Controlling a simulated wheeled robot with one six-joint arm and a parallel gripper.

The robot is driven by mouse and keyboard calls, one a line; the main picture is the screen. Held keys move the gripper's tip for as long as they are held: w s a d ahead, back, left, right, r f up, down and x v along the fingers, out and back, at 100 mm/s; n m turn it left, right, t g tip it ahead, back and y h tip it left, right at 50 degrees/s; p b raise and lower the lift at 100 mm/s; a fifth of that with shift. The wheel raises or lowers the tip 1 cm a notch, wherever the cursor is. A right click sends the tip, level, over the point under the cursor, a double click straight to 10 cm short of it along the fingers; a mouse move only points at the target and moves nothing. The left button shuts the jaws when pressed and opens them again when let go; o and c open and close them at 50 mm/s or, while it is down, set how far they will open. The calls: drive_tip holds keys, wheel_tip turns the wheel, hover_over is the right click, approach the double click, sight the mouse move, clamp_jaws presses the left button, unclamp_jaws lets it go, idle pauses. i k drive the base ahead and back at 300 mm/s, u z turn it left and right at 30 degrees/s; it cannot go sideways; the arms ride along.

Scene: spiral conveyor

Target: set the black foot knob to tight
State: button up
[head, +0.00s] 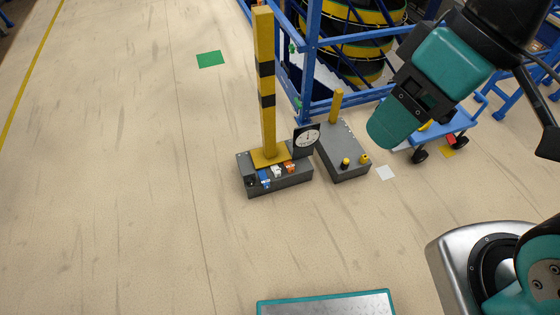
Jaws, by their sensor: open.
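A dark grey foot box (280,185) stands on the floor near the centre and carries a tall yellow post with black bands. A small black knob (251,181) shows at its left front, next to blue, white and orange parts. A second black knob with a yellow top (346,163) sits on the grey box to the right. I cannot tell which is the foot knob, and any setting marks are too small to read. My teal and black arm hangs at the upper right, apart from both boxes. I cannot make out my gripper's fingertips.
A black-backed white dial (307,138) stands between the boxes. The right grey box (348,145) also carries a short yellow post and a yellow knob (365,159). A blue frame (310,60) and a blue cart (440,130) stand behind.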

sight(251, 183)
drive_tip(key=z, duration=0.1)
drive_tip(key=k, duration=0.5)
drive_tip(key=u, duration=0.7)
drive_tip(key=i, duration=0.85)
drive_tip(key=z, duration=0.6)
